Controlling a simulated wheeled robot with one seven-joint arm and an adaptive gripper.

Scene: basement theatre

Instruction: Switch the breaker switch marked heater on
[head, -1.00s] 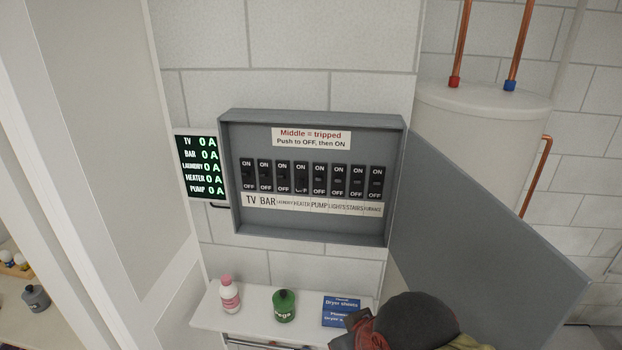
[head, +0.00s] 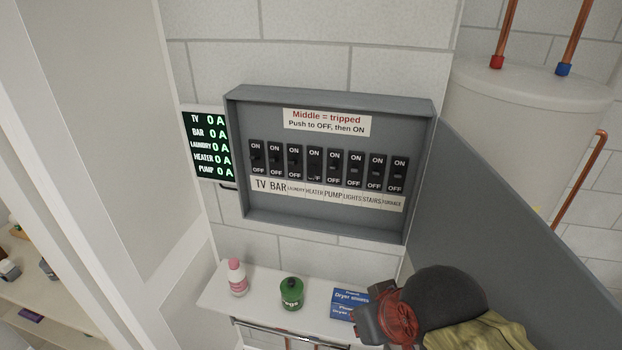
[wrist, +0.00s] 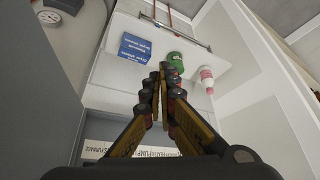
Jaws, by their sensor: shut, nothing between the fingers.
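The grey breaker box (head: 240,200) hangs open on the block wall in the head view, with a row of black switches. The heater switch (head: 315,160) is fourth from the left, above the small HEATER label (head: 314,191). Its lever looks tipped down, partly covering its OFF mark. My gripper is at the lower right of the head view, below the box and apart from the switches; its fingertips are hard to make out there. In the wrist view my gripper (wrist: 166,72) is shut and empty, with part of the label strip (wrist: 130,153) upside down behind the fingers.
The box's open door (head: 500,210) stands to the right, near my arm. A shelf (head: 262,300) below holds a pink bottle (head: 237,279), a green bottle (head: 291,294) and blue dryer-sheet boxes (head: 347,302). The current display (head: 208,145) left of the box reads HEATER 0 A.

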